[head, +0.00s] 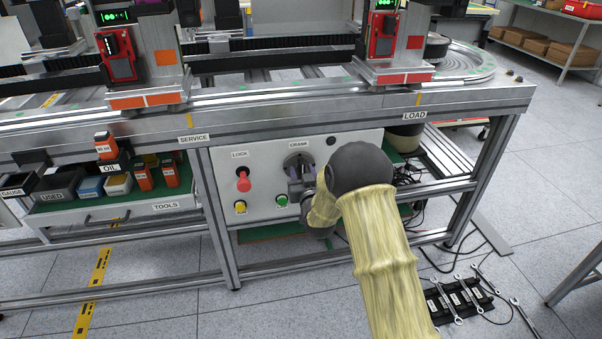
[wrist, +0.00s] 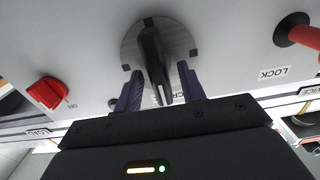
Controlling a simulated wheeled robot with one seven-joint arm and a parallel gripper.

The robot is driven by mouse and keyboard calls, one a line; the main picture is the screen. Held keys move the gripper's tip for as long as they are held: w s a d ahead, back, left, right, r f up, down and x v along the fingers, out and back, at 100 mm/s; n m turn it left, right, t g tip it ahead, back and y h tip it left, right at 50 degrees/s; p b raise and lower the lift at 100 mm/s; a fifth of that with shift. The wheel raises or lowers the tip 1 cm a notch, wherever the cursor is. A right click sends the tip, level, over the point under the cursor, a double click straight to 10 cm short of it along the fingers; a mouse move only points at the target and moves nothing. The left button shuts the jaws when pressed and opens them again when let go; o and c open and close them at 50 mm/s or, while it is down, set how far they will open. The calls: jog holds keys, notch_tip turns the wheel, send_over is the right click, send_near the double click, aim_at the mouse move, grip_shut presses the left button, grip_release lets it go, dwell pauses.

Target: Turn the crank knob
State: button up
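The crank knob (head: 297,160) is a grey disc with marks around its rim, set in the white panel under the CRANK label. In the wrist view its dark bar handle (wrist: 151,55) stands out from the disc (wrist: 182,42), lying roughly up and down in that picture with a slight tilt. My gripper (wrist: 160,70) has its two purple fingers on either side of the bar, open, with narrow gaps visible beside it. In the head view my gripper (head: 302,177) is in front of the disc and hides its lower part.
A red LOCK knob (head: 243,181) sits left of the crank, above a yellow button (head: 240,207) and a green button (head: 281,200). A red switch (wrist: 47,92) shows in the wrist view. The metal bench edge (head: 300,120) overhangs the panel.

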jog(key=shift+w, duration=0.3)
jog(key=shift+a, duration=0.1)
grip_shut()
jog(key=shift+a, duration=0.1)
